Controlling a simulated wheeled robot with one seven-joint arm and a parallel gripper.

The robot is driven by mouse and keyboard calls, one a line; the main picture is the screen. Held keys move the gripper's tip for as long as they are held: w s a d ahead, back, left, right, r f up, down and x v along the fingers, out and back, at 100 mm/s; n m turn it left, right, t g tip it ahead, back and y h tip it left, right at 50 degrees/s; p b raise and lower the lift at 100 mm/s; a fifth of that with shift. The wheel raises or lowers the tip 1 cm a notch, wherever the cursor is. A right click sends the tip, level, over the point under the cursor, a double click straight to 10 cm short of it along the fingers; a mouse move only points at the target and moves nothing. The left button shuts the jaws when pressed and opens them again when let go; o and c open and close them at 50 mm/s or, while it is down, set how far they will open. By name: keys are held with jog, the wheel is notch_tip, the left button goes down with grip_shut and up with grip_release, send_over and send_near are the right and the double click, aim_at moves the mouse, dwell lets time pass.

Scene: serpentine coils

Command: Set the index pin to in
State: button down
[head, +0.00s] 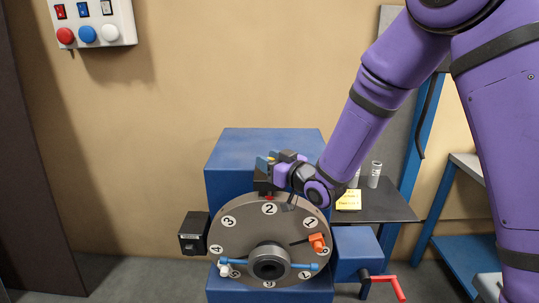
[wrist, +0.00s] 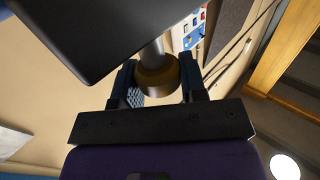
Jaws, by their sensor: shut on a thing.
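The index pin shows in the wrist view as a brass-coloured knob (wrist: 158,76) on a steel shaft (wrist: 153,51). The shaft runs to the dark block (wrist: 95,32) and a length of it is bare. My gripper (wrist: 158,84) is shut on the knob, one finger on each side. In the head view my gripper (head: 268,162) is at the black block (head: 263,183) above the grey numbered dial (head: 232,240). The pin itself is hidden there by my gripper. A red mark sits at the dial's top, above the 2.
The dial is on a blue housing (head: 232,165) with an orange clip (head: 317,242) and blue rod on its face. A red crank (head: 388,285) is at lower right. A dark shelf (head: 385,208) with small cylinders stands behind. A button box (head: 90,22) hangs upper left.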

jog(key=shift+s+f, duration=0.1)
jog(key=shift+f, duration=0.2)
jog(key=c, duration=0.7)
grip_release()
jog(key=shift+d, duration=0.1)
jog(key=shift+s+d, duration=0.2)
jog(key=v, duration=1)
